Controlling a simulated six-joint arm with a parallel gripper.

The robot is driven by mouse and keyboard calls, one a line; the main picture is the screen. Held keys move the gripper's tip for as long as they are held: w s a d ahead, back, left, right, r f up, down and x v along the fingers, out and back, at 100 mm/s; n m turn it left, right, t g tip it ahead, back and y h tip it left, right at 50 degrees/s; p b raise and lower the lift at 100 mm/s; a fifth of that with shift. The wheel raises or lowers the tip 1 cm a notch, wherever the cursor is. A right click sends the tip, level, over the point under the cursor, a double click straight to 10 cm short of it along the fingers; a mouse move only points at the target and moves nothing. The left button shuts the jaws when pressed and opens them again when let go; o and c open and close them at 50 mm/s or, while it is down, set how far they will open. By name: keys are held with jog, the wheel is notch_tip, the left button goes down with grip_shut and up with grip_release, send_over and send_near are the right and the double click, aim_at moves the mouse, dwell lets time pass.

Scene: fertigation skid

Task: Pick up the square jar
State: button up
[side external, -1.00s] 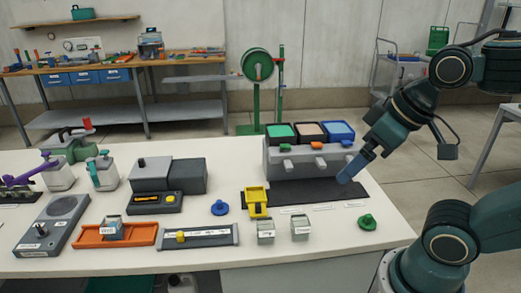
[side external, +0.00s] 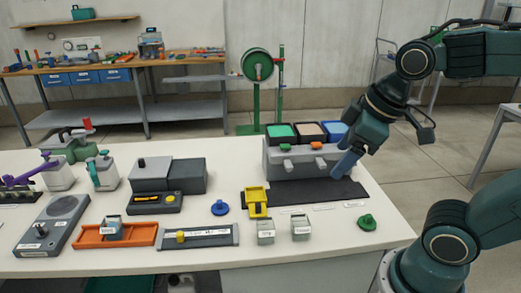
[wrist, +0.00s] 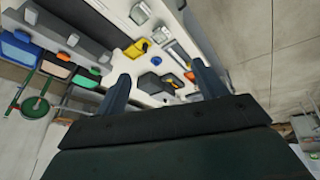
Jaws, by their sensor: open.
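Two small grey square jars with white labels stand upright side by side near the table's front edge in the side external view, one on the left (side external: 266,231) and one on the right (side external: 300,227). A similar grey square jar (side external: 113,229) sits in the orange tray (side external: 88,236). The labels are too small to read. My gripper (side external: 346,164) is open and empty, above the dark mat in front of the hopper unit's right end, behind and right of the two jars. Its two fingers (wrist: 162,88) are spread apart in the wrist view, with nothing between them up close.
The grey hopper unit (side external: 285,160) with green, peach and blue bins stands close to my gripper. A yellow holder (side external: 256,203), a blue knobbed disc (side external: 220,208) and a green one (side external: 367,222) surround the jars. The dark mat (side external: 315,193) is mostly clear.

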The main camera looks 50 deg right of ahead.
jog(key=w+f+n+g, duration=0.2)
jog(key=w+f+n, duration=0.4)
jog(key=w+n, duration=0.45)
jog(key=n+g, duration=0.3)
jog(key=n, duration=1)
send_near(265, 231)
jog(key=w+d+r, duration=0.1)
jog(key=d+r, duration=0.1)
jog(key=d, duration=0.1)
jog(key=shift+w+a+f, duration=0.15)
jog(key=shift+a+f, duration=0.1)
jog(key=shift+f, duration=0.05)
jog(key=shift+f, duration=0.1)
jog(key=shift+f, duration=4.15)
jog(key=shift+f, duration=0.1)
jog(key=shift+a+f, duration=0.2)
jog(key=shift+f, duration=2.3)
jog(key=shift+c, duration=0.4)
jog(key=c, duration=1)
